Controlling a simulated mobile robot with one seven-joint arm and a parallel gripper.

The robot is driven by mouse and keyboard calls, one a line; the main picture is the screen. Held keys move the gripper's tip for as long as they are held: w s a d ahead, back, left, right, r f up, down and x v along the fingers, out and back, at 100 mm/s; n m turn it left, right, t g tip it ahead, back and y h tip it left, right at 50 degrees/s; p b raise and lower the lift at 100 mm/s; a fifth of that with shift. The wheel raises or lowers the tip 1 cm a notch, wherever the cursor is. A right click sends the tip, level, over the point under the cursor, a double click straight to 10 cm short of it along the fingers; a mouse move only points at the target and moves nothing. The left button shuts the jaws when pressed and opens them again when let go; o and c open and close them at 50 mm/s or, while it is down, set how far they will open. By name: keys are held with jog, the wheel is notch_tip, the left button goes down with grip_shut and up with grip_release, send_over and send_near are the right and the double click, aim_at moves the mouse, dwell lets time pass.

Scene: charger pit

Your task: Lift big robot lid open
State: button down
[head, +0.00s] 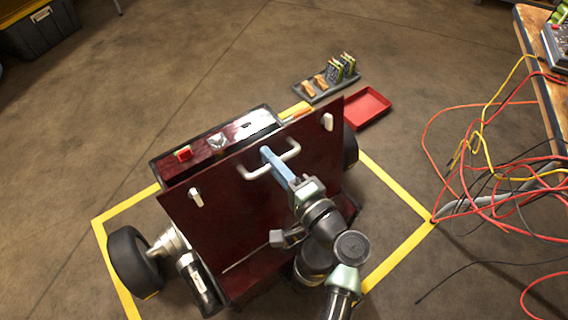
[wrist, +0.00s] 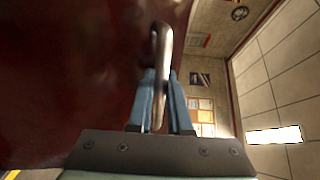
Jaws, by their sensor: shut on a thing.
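The big robot has a dark red body with black wheels, and its dark red lid (head: 240,220) is tilted up, standing steeply in front of the open top. A pale handle (head: 289,149) runs across the lid's outer face near its upper edge. My gripper (head: 267,154) has blue fingers shut on this handle. In the wrist view the handle (wrist: 161,60) passes between the two fingers of my gripper (wrist: 162,95), and the lid's red face (wrist: 70,70) fills the left side. Much of the robot's inside is hidden behind the lid.
A red button (head: 183,154) sits on the robot's top panel. A dark tray (head: 318,88) with small parts and a red tray (head: 368,107) lie on the floor behind. Tangled cables (head: 480,150) hang from a workbench at right. Yellow tape (head: 400,246) frames the robot.

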jog(key=shift+g+h, duration=0.6)
jog(key=shift+g, duration=0.2)
jog(key=p+x, duration=0.3)
jog(key=x, duration=0.3)
jog(key=shift+w+a+r, duration=0.1)
jog(key=shift+r, duration=0.05)
jog(key=shift+w+a, duration=0.1)
jog(key=shift+w, duration=0.05)
jog(key=c, duration=0.8)
grip_release()
jog(key=shift+c, duration=0.2)
jog(key=p+v, duration=0.3)
jog(key=v, duration=1)
jog(key=shift+w+r, duration=0.1)
jog(key=shift+r, duration=0.05)
